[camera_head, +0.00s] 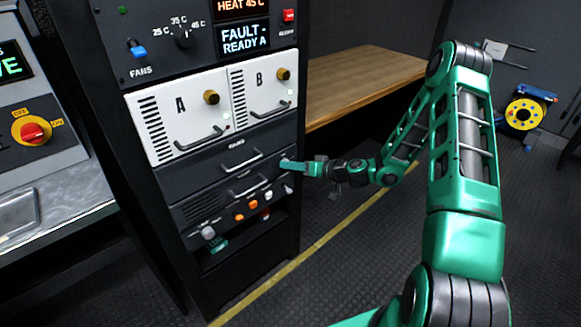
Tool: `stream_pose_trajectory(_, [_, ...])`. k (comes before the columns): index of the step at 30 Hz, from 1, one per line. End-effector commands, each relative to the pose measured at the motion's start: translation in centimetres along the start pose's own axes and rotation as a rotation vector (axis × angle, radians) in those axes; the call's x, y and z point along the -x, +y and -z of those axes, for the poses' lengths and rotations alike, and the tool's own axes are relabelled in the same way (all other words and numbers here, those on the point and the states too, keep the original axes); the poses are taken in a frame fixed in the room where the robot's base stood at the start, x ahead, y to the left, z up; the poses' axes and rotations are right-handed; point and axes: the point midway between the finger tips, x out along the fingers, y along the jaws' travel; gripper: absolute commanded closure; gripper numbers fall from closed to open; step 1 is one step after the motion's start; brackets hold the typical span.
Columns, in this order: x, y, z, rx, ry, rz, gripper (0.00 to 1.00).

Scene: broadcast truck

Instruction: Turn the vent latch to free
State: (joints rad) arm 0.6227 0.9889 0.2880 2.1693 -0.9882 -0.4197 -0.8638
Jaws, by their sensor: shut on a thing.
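My gripper (286,163) reaches in from the right to the equipment rack. It is shut at the right end of the dark drawer fronts, below panel B. It grips a small fitting there that seems to be the vent latch. The fingers hide most of the latch, so I cannot tell which way it is turned.
White panels A (180,122) and B (262,88) with brass knobs and bar handles sit above the gripper. A dark drawer handle (241,163) lies to its left. Orange buttons (239,217) are below. A wooden bench (360,78) stands behind. The floor at right is open.

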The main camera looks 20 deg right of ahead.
Motion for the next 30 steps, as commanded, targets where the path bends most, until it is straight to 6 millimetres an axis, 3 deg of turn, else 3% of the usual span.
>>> stream_pose_trajectory(30, [-0.1, 1.3, -0.55, -0.877, 0.048, 0.366, 0.95])
